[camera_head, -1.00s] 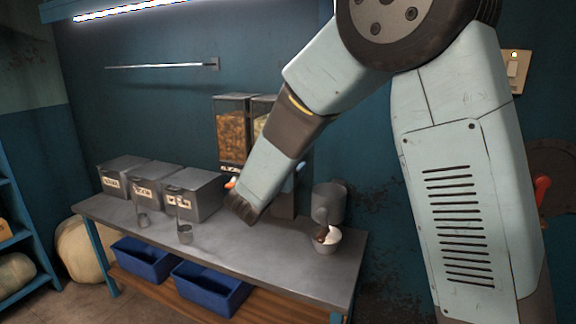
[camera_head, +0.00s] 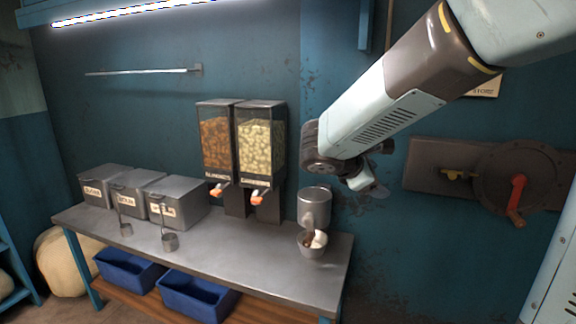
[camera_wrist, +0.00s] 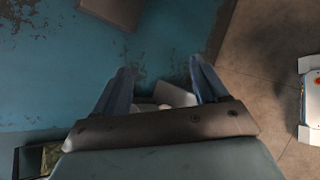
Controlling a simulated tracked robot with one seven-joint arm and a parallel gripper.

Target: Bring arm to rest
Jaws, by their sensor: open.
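My arm reaches in from the upper right in the head view. My gripper (camera_head: 372,187) hangs in the air at the arm's end, right of the table's right end and before the blue wall. In the wrist view my gripper (camera_wrist: 160,88) has its two blue-grey fingers spread apart. A pale object shows beyond the fingers, partly hidden by the gripper body; I cannot tell what it is or whether it touches them.
Blue crates (camera_head: 195,295) sit beneath. A red-handled wall panel (camera_head: 517,190) is at right.

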